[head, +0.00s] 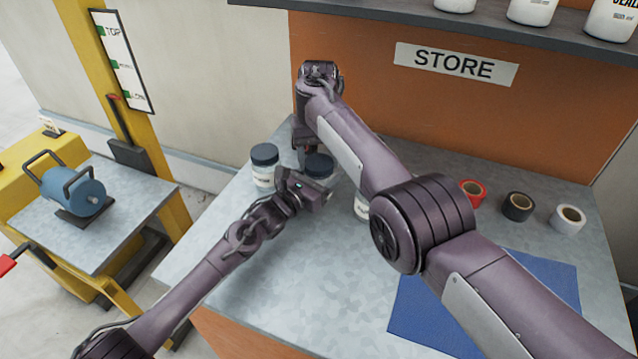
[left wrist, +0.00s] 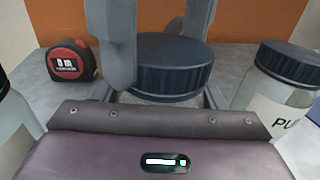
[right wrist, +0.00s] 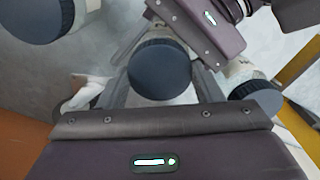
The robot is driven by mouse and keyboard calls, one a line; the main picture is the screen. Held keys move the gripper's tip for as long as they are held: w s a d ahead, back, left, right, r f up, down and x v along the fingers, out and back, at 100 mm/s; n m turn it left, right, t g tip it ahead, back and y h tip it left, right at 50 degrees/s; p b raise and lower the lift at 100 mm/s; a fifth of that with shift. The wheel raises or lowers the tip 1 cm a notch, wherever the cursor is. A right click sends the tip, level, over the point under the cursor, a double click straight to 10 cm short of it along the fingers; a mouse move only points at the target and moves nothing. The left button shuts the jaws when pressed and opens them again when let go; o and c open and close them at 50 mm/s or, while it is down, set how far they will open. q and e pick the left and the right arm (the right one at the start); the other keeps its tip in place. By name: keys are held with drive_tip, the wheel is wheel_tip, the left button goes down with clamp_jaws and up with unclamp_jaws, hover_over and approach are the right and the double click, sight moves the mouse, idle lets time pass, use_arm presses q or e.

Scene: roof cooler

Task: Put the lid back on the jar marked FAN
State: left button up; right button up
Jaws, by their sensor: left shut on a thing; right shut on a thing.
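A pale jar with a dark ribbed lid (head: 318,167) stands between my grippers at the back left of the bench; its label is hidden. My left gripper (head: 322,188) is shut around the jar, just under the lid. My right gripper (head: 307,158) comes from above and behind and is shut on the lid. The lid (left wrist: 172,66) looks level, at the jar's mouth, in the left wrist view. The right wrist view shows the lid (right wrist: 160,70) between my right fingers, over the jar. Whether it is fully seated I cannot tell.
Another jar (head: 362,206) is partly behind my right arm. A tape measure (left wrist: 72,60) is near. Tape rolls (head: 517,206) and a blue mat (head: 480,300) lie right.

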drive_tip(key=o, duration=1.1)
drive_tip(key=shift+r, duration=2.25)
drive_tip(key=shift+c, duration=0.4)
